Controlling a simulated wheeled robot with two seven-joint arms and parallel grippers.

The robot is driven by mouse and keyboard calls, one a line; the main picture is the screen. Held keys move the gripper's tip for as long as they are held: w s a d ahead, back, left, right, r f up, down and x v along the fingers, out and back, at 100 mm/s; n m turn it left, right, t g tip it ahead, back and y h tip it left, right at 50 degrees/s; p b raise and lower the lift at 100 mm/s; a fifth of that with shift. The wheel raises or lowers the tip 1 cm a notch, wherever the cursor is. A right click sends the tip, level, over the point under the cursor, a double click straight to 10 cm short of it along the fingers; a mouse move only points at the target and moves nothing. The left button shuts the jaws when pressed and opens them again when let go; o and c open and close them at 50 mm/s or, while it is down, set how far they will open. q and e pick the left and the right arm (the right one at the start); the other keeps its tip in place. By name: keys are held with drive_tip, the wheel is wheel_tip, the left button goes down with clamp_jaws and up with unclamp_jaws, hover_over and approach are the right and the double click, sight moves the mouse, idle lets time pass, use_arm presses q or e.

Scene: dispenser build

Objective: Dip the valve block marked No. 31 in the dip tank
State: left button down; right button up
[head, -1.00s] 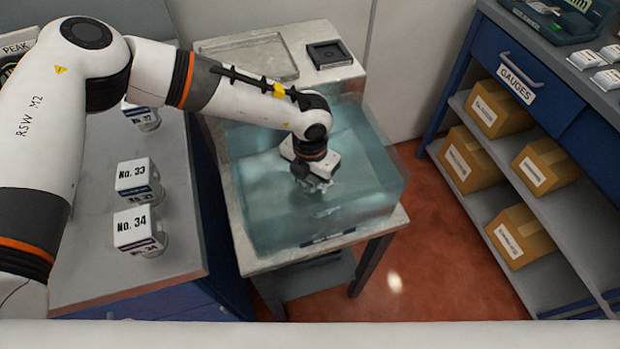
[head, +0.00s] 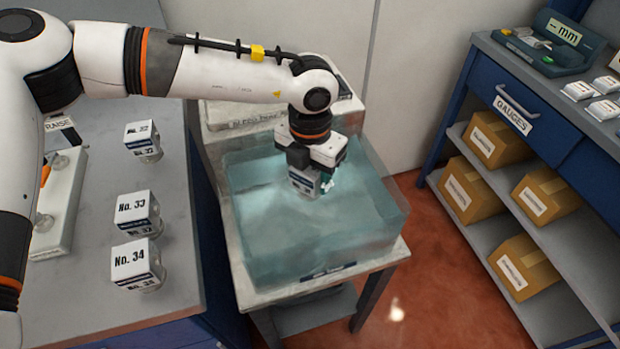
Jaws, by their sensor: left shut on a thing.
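The dip tank (head: 375,215), a clear-walled box of blue-green liquid, stands on a small table in the middle. My left gripper (head: 312,168) points down over the rear half of the tank. It is shut on a small white and grey valve block (head: 304,184); the number on it cannot be read from here. The block is at or just above the liquid; I cannot tell whether its bottom touches. Blocks marked No. 32 (head: 139,134), No. 33 (head: 134,208) and No. 34 (head: 134,258) stand on the left bench. My right gripper is not in view.
A white plate-like fixture (head: 58,215) lies on the left bench (head: 90,290). A tray is partly hidden behind the tank under my arm. On the right, a blue cabinet (head: 468,85) holds cardboard boxes (head: 495,140), with gauges on top. Red floor lies between.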

use_arm(q)
drive_tip(key=shift+r+p, duration=1.7)
drive_tip(key=shift+r, duration=3.15)
